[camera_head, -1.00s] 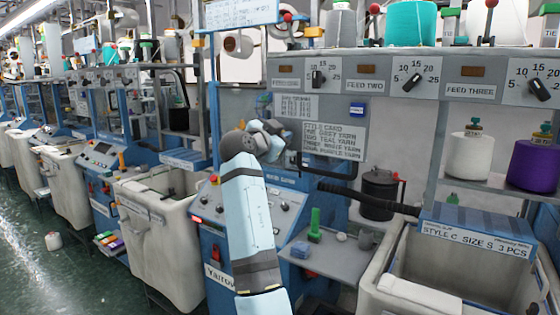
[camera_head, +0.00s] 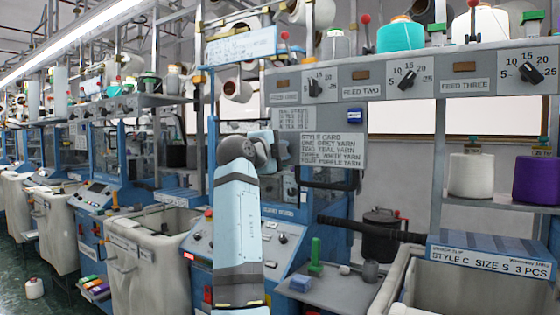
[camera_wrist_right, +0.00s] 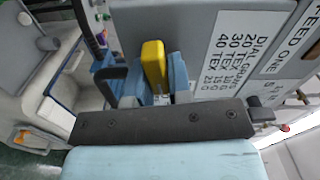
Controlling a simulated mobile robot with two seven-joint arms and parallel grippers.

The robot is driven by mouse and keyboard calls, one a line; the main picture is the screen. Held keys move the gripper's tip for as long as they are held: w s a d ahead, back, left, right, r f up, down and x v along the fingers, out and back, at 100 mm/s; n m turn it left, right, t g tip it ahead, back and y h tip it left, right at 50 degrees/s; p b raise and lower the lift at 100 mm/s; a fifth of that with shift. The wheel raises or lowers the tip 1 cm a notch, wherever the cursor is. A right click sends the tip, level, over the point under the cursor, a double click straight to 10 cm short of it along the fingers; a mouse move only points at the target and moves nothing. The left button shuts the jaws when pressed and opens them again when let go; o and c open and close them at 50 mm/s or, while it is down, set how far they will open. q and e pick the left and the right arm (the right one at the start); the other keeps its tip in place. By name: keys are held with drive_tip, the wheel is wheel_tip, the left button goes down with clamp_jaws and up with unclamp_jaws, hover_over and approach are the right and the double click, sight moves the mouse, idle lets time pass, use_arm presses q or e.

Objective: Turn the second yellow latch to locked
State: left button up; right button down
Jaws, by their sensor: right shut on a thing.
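In the right wrist view a yellow latch (camera_wrist_right: 153,66) stands upright between the fingers of my right gripper (camera_wrist_right: 158,72). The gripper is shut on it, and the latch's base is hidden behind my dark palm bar. I cannot tell from this view which latch in the row it is, or whether it is turned to locked. In the head view my right arm reaches up the middle to the blue machine; its wrist covers the latch and the fingertips. My left gripper is not in view.
A grey panel with a style card (camera_head: 333,150) is close to my wrist. A dial strip (camera_head: 420,76) runs above it. Grey bins (camera_head: 150,260) stand at left.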

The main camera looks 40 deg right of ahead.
drive_tip(key=shift+m+b, duration=0.4)
drive_tip(key=shift+m, duration=0.4)
drive_tip(key=c, duration=1.1)
unclamp_jaws()
drive_tip(key=shift+d, duration=0.1)
drive_tip(key=shift+f, duration=0.1)
drive_tip(key=v, duration=1.4)
drive_tip(key=shift+d, duration=0.1)
